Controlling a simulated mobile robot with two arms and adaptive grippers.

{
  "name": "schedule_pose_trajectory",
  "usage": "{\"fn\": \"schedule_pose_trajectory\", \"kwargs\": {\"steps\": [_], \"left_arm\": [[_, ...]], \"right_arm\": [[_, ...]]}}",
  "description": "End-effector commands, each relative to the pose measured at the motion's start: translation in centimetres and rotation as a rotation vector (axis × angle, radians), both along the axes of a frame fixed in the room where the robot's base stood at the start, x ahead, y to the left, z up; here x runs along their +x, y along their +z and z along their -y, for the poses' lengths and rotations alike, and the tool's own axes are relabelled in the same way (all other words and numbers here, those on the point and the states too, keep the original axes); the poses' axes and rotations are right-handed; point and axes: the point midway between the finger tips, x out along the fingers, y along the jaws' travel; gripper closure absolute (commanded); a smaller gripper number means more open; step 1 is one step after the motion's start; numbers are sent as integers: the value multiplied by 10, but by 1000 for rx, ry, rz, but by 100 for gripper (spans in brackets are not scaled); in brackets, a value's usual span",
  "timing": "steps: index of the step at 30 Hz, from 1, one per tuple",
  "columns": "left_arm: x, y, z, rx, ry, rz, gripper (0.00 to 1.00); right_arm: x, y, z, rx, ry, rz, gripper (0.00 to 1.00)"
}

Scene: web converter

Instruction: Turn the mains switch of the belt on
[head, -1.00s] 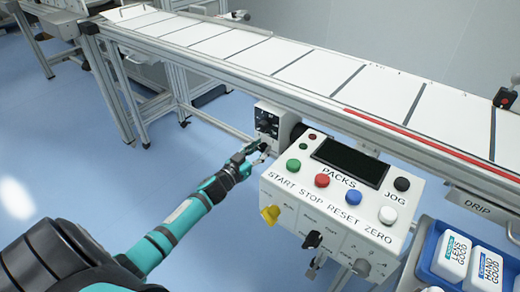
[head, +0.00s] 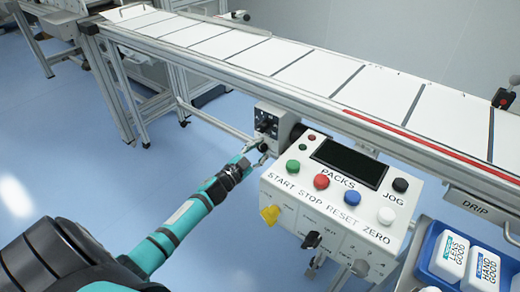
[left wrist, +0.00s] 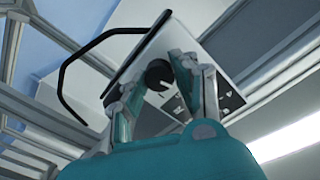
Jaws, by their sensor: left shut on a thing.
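The grey switch box (head: 270,121) of the belt hangs under the conveyor's near rail, with dark controls on its front. My left gripper (head: 258,148) is at the lower front of this box. In the left wrist view a round black knob (left wrist: 159,75) stands on the box's pale face (left wrist: 190,38). My left gripper (left wrist: 158,82) has its fingers on either side of this knob and is shut on it. The knob's markings and its exact setting cannot be read. My right gripper is not in view.
The conveyor belt (head: 305,69) runs above the box. A control panel (head: 335,203) with coloured buttons and several knobs stands close to the right of my left gripper. A blue tray (head: 428,245) with white packs is at the lower right. The floor at left is clear.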

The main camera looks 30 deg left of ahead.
Motion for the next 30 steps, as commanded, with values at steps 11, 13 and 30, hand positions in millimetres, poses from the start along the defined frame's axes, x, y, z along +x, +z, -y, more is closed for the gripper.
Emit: {"fn": "schedule_pose_trajectory", "kwargs": {"steps": [11, 13, 30], "left_arm": [[0, -2, 1, 358, -1, 28, 100], [0, -2, 1, 424, -1, 33, 100], [-1, -4, 2, 893, -2, 69, 100]], "right_arm": [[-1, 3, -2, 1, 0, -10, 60], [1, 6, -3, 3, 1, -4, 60], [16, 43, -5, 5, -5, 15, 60]]}}
